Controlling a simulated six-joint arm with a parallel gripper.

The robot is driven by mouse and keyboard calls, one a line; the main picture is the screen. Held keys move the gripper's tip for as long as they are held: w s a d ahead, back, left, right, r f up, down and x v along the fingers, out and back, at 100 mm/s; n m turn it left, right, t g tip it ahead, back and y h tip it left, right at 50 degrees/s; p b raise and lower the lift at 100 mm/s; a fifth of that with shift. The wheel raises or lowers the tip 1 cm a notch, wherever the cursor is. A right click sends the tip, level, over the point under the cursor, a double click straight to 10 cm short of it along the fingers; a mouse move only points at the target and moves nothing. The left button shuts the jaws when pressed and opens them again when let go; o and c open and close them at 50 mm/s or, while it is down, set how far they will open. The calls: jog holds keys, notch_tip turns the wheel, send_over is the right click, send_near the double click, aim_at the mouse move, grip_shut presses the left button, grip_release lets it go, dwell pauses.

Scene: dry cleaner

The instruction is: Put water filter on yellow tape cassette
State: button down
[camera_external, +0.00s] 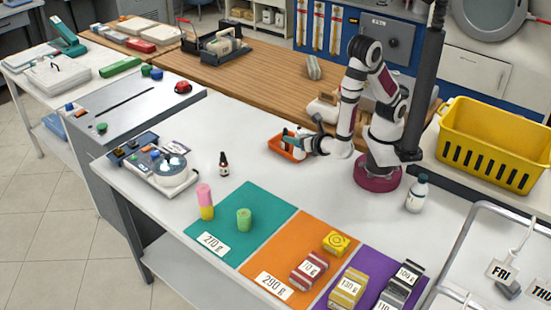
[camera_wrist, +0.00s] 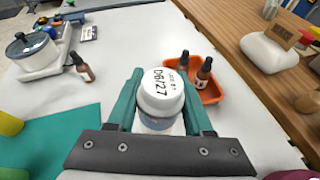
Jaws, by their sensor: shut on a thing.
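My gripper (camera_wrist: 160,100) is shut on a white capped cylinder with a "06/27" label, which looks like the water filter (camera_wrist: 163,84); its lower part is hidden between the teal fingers. In the external view my gripper (camera_external: 296,143) is low by the orange bin, left of my arm's base, and the held thing is too small to make out well. The yellow block with a round mark, which looks like the yellow tape cassette (camera_external: 336,243), lies on the orange mat (camera_external: 288,245), well apart from my gripper.
The orange bin (camera_external: 277,148) holds dark bottles. Red-striped blocks (camera_external: 309,270) lie beside the yellow block. A green cylinder (camera_external: 243,220) and a pink-and-yellow stack (camera_external: 206,203) stand on the left. A white bottle (camera_external: 417,195) stands right of my base. The table between gripper and mats is clear.

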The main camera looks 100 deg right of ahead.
jog(key=d, duration=0.1)
jog(key=n+t+y, duration=0.7)
jog(key=n+y, duration=0.3)
jog(key=n, duration=0.2)
send_over(328, 240)
notch_tip(328, 240, down, 6)
jog(key=shift+f, duration=0.15)
jog(key=shift+f, duration=0.15)
jog(key=shift+c, duration=1.5)
grip_release()
